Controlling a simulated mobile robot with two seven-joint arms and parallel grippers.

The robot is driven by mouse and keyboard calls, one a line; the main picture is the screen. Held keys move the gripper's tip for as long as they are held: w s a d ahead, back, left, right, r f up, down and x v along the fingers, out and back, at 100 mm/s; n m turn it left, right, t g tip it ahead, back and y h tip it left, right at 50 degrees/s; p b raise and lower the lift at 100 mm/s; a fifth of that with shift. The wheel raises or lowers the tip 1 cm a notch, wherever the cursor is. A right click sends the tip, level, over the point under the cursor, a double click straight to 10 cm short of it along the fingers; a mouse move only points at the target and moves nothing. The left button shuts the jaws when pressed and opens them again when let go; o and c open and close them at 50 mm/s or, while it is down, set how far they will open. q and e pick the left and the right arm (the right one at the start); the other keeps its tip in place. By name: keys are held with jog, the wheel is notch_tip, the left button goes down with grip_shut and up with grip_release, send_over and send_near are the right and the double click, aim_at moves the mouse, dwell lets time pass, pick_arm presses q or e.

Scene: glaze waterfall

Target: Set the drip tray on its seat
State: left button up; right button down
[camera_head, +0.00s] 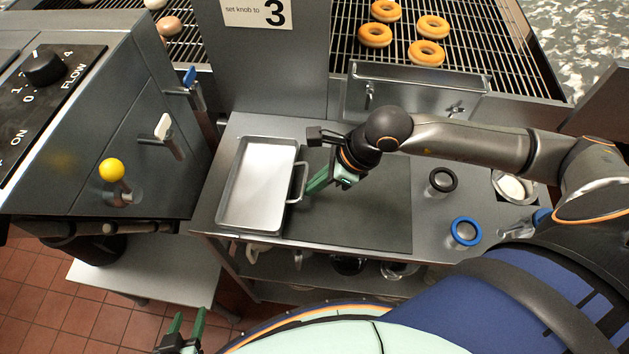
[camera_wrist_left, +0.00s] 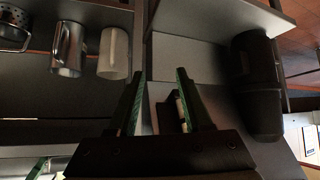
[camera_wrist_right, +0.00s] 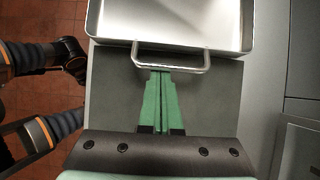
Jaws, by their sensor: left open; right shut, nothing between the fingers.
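The drip tray (camera_head: 258,190) is a shallow rectangular silver pan lying flat on the left of the steel counter, empty. Its wire handle (camera_head: 297,183) points right; the tray also shows in the right wrist view (camera_wrist_right: 175,22), with the handle (camera_wrist_right: 172,67) facing the gripper. My right gripper (camera_head: 310,188) is shut and empty, its green fingertips right at the handle bar; I cannot tell whether they touch it. My left gripper (camera_head: 187,322) is open and empty, low in front of the counter. I cannot make out which place is the tray's seat.
A dark mat (camera_head: 385,205) covers the counter right of the tray. The control box (camera_head: 110,150) with knob and levers stands left. A lower shelf holds a metal mug (camera_wrist_left: 68,50) and white cup (camera_wrist_left: 114,54).

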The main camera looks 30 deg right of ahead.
aim_at(289, 186)
jog(key=w+a+b, duration=0.1)
jog(key=a, duration=0.1)
jog(key=w+a+b, duration=0.1)
jog(key=shift+w+a+f, duration=0.1)
jog(key=shift+w+a, duration=0.1)
jog(key=shift+a, duration=0.15)
jog(key=shift+w+a+b, duration=0.2)
jog(key=shift+a+b, duration=0.1)
jog(key=shift+w+a, duration=0.1)
jog(key=shift+a, duration=0.05)
pick_arm(q)
jog(key=shift+w+d+f, duration=0.25)
jog(key=shift+d+f, duration=0.35)
jog(key=shift+f, duration=0.2)
jog(key=shift+f, duration=0.1)
